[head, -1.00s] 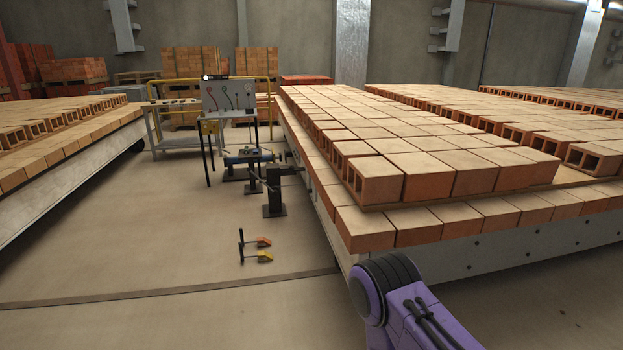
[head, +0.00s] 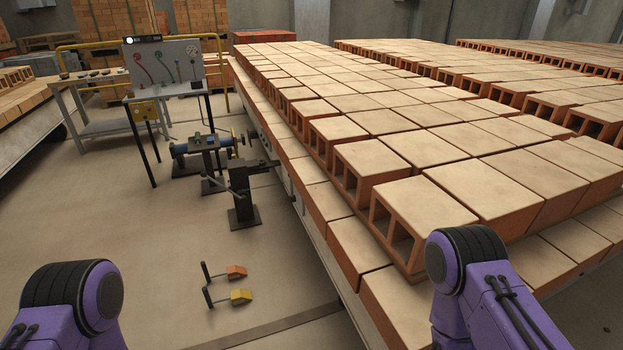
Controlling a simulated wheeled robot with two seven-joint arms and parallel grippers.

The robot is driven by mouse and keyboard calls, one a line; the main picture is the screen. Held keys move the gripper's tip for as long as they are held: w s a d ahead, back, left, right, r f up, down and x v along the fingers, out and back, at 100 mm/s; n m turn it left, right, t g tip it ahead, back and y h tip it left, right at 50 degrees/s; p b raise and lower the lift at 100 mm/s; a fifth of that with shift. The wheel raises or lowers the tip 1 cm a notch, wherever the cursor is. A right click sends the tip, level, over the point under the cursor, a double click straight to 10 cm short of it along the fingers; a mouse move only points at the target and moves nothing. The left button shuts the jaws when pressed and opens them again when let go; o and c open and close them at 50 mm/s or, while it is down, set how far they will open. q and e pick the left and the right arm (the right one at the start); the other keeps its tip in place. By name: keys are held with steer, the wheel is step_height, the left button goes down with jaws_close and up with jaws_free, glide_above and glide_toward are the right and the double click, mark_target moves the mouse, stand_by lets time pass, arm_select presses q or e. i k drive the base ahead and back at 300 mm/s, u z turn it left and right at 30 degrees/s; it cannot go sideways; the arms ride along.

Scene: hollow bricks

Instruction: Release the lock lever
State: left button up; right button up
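A black post stand (head: 242,200) with a slim handle (head: 213,200) sticking out to the left stands on the floor beside the brick-laden car (head: 347,290). A dark bar on its top reaches toward the car's side. I cannot tell for certain which part is the lock lever. My purple arm links show at the bottom left and bottom right; both grippers are out of view.
Hollow bricks (head: 480,190) cover the car on the right. A grey table (head: 95,128) and yellow railing stand behind. The floor at left is open.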

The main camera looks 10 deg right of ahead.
mark_target(292, 197)
steer(key=z, duration=0.05)
steer(key=i, duration=0.35)
steer(key=k, duration=0.7)
steer(key=u, duration=0.45)
steer(key=i, duration=0.75)
steer(key=u, duration=1.05)
steer(key=i, duration=3.35)
steer(key=z, duration=1.55)
steer(key=i, duration=0.85)
steer(key=z, duration=0.75)
